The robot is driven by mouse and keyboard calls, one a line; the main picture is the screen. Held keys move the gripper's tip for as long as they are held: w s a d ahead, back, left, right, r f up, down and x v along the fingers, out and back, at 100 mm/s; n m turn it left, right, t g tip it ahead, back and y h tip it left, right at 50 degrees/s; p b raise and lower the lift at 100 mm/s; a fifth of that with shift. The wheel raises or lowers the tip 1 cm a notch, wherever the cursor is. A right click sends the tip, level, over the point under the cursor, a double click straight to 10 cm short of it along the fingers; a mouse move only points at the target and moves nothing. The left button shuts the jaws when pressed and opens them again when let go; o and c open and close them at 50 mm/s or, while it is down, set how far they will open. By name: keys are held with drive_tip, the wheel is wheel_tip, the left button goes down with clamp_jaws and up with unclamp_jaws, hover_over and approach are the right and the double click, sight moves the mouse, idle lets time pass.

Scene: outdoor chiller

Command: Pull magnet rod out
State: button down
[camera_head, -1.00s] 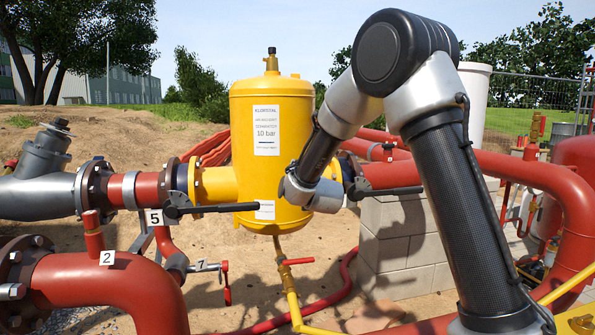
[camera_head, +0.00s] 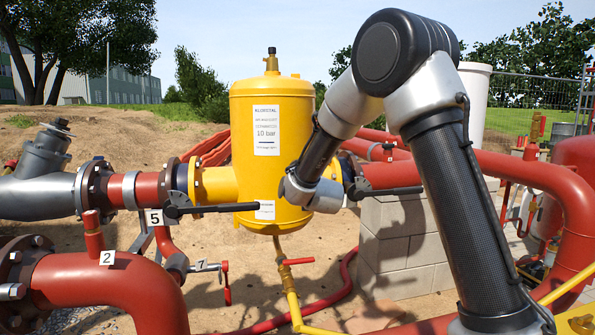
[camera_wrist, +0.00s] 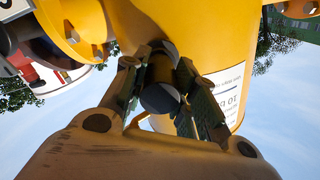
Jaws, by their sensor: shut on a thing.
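The yellow vessel (camera_head: 270,170) with a white "10 bar" label stands in the pipe run in the head view. In the wrist view its yellow wall (camera_wrist: 190,35) fills the upper middle. My gripper (camera_wrist: 163,72) is shut on a short dark rod (camera_wrist: 160,97) beside this wall, one finger on each side of it. The rod's rounded dark end faces the wrist camera, and I take it to be the magnet rod. How far it sits in the vessel cannot be seen. In the head view my arm's wrist is in front of the vessel's lower right side; the fingers are hidden there.
A black lever handle (camera_head: 222,207) reaches across the vessel's lower front, and another (camera_head: 392,191) stands to its right. A red-handled valve (camera_head: 297,262) sits on the yellow pipe below. Red pipes (camera_head: 110,285) and a block wall (camera_head: 395,250) surround the spot.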

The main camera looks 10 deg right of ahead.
drive_tip(key=shift+s+r, duration=0.1)
drive_tip(key=shift+s, duration=0.55)
drive_tip(key=s, duration=0.8)
idle(0.5)
drive_tip(key=c, duration=1.7)
unclamp_jaws()
drive_tip(key=shift+c, duration=0.2)
clamp_jaws()
drive_tip(key=shift+s, duration=0.1)
